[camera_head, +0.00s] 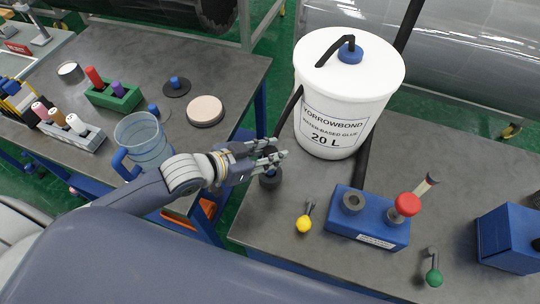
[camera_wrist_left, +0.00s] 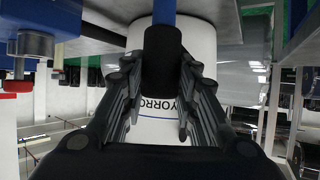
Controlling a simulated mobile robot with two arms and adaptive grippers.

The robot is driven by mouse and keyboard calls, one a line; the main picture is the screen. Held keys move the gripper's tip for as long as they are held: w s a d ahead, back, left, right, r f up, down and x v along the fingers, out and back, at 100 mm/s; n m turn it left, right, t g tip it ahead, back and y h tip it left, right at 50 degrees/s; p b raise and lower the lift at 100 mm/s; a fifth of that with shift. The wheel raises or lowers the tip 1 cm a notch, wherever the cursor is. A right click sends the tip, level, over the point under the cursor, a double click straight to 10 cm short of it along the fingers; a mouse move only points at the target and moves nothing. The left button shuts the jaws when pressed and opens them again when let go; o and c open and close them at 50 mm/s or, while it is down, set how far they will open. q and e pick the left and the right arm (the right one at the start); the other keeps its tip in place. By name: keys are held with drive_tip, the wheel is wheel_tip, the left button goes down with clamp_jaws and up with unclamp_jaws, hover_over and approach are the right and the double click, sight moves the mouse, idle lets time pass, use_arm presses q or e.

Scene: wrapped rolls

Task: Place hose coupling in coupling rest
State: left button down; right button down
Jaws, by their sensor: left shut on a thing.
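My left gripper (camera_head: 272,158) reaches over the left edge of the right-hand table, beside the white glue bucket. It is shut on the hose coupling, which shows in the wrist view as a black cylinder (camera_wrist_left: 162,60) with a blue part at its end, between the fingers (camera_wrist_left: 160,105). In the head view the fingers hide most of it. A dark round piece (camera_head: 270,181) shows just below the fingers; I cannot tell whether it touches the coupling. A blue block (camera_head: 368,222) with a grey ring socket (camera_head: 352,202) stands to the right; I cannot tell which is the coupling rest. My right gripper is not in view.
The white bucket (camera_head: 345,100) stands close behind my gripper, with a black hose at its lid. A red knob (camera_head: 407,204), a yellow ball (camera_head: 303,224) and a green ball (camera_head: 433,278) are to the right. A clear jug (camera_head: 147,140) stands on the left table.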

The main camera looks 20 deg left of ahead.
use_arm(q)
drive_tip(key=shift+w+a, duration=0.1)
drive_tip(key=shift+w, duration=0.15)
wheel_tip(320, 180, down, 3)
drive_tip(key=shift+p, duration=0.45)
drive_tip(key=shift+f, duration=0.45)
drive_tip(key=c, duration=1.2)
unclamp_jaws()
drive_tip(key=shift+c, duration=0.2)
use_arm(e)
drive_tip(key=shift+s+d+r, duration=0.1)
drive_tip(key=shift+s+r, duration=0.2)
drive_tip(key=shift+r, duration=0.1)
